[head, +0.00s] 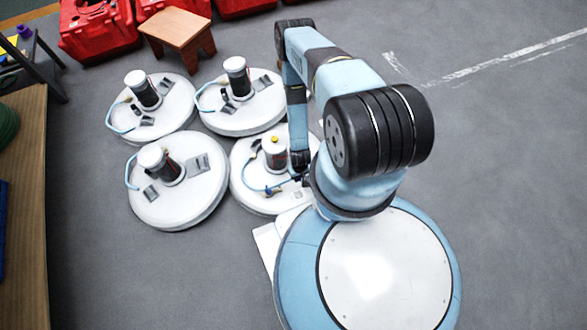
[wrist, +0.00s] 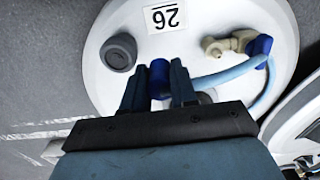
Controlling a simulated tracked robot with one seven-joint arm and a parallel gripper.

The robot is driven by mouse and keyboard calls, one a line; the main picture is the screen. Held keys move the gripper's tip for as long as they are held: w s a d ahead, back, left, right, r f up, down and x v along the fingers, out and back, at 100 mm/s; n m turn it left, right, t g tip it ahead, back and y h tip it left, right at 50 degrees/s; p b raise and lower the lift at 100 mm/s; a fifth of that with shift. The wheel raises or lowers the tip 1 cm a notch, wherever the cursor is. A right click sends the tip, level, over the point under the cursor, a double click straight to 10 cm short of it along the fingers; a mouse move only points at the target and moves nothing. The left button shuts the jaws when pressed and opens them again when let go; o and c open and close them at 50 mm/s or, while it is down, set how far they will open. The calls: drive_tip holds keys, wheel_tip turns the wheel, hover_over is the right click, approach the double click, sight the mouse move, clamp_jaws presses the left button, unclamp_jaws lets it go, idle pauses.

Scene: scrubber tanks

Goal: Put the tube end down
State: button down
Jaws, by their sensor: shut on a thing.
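My gripper (wrist: 157,70) is shut on the blue tube end (wrist: 160,80) in the wrist view, held over a round white tank lid (wrist: 210,15). The light blue tube (wrist: 217,76) runs right from behind the fingers and loops to a blue elbow (wrist: 260,45) beside a pale brass fitting (wrist: 222,45). The wrist view does not show clearly whether the tube end touches the lid. In the head view, my gripper (head: 300,163) is at the right side of the front-right tank (head: 243,168), near its upright cylinder with a yellow top (head: 274,140).
A grey cap (wrist: 118,52) and a label reading 26 (wrist: 165,17) sit on the lid. Three similar white tanks (head: 190,205) stand beside and behind it. A wooden stool (head: 178,30) and red cases (head: 98,30) stand behind. Open floor lies right.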

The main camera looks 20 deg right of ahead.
drive_tip(key=w+f, duration=0.4)
drive_tip(key=w, duration=0.1)
drive_tip(key=w+d+f, duration=0.1)
drive_tip(key=w+f, duration=0.1)
drive_tip(key=shift+w+d+f, duration=0.1)
drive_tip(key=shift+w+f, duration=0.1)
drive_tip(key=shift+w, duration=0.1)
drive_tip(key=shift+w+d+f, duration=0.1)
drive_tip(key=shift+w+f, duration=0.35)
drive_tip(key=shift+f, duration=0.15)
drive_tip(key=shift+w+f, duration=0.1)
drive_tip(key=shift+f, duration=1.45)
drive_tip(key=c, duration=0.9)
unclamp_jaws()
drive_tip(key=shift+r, duration=0.1)
wheel_tip(320, 180, up, 12)
drive_tip(key=shift+f, duration=0.1)
